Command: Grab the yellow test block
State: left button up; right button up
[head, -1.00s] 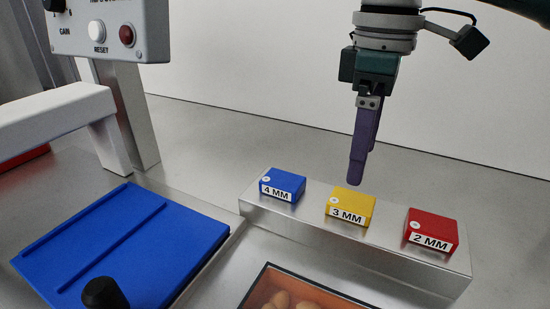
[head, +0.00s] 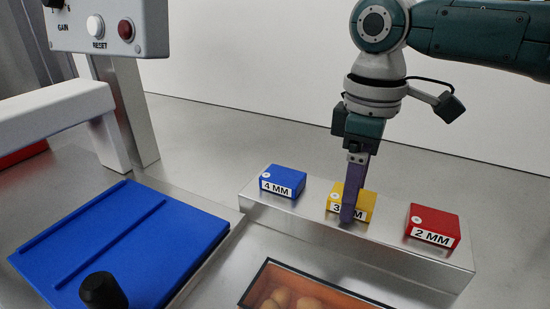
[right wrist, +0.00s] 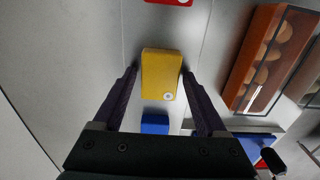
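The yellow test block (head: 362,201), labelled 3 MM, sits on a raised metal ledge (head: 300,217) between a blue 4 MM block (head: 283,181) and a red 2 MM block (head: 433,227). My right gripper (head: 350,215) is down at the yellow block, and one purple finger hides part of its label. In the right wrist view the fingers (right wrist: 160,72) are open, one on each side of the yellow block (right wrist: 161,73). Narrow gaps seem to show beside it; contact is hard to tell. My left gripper is not in view.
A blue panel (head: 120,240) and a black knob (head: 103,291) are at lower left. An orange-walled box with round tan pieces (head: 310,302) stands in front of the ledge. A control box with RESET button (head: 97,27) is at upper left.

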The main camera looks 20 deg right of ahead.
jog(key=c, duration=1.1)
jog(key=shift+r, duration=0.15)
